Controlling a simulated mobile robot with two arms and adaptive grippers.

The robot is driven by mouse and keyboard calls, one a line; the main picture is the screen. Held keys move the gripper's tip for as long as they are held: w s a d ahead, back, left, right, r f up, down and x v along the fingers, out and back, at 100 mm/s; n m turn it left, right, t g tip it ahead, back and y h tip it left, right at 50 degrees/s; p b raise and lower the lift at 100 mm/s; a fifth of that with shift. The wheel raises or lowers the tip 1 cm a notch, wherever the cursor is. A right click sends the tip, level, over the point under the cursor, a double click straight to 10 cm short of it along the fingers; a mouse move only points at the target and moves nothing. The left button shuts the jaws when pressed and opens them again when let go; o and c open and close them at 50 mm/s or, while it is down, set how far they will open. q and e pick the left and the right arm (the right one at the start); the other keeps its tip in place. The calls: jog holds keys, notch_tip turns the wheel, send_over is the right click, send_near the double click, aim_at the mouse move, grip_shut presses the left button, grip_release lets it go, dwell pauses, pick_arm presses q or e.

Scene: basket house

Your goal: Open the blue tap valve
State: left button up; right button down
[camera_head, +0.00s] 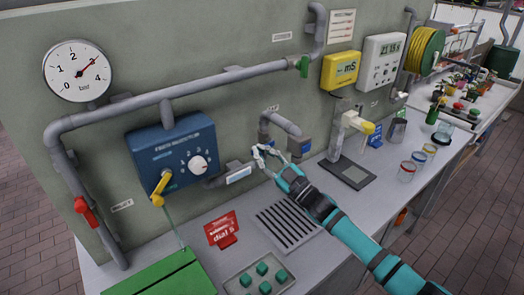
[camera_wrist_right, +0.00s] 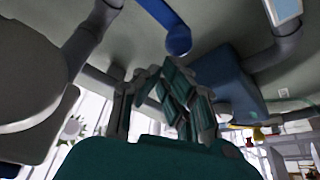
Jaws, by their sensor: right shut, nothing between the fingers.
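The tap is a grey bent pipe (camera_head: 284,122) on the wall panel, with a small dark blue part (camera_head: 264,137) at its left end. In the right wrist view a blue lever with a rounded end (camera_wrist_right: 178,42) hangs from the top edge, just beyond the fingers. My right gripper (camera_head: 263,153) is in front of the tap, just below the blue part. Its fingers (camera_wrist_right: 170,92) are shut and empty, and look apart from the lever. The fingers and arm partly hide the tap's lower area. My left gripper is not in view.
A blue control box (camera_head: 150,142) with a yellow lever (camera_head: 159,188) is left of the tap. A red card (camera_head: 222,230) and a slotted drain (camera_head: 288,226) lie below.

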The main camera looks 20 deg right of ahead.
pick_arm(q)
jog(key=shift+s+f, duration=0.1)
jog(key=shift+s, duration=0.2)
pick_arm(e)
jog(key=shift+a, duration=0.1)
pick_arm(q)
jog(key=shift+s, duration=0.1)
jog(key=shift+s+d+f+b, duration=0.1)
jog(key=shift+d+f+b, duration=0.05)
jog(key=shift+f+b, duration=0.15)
pick_arm(e)
jog(key=shift+f+n, duration=0.3)
jog(key=shift+n, duration=0.2)
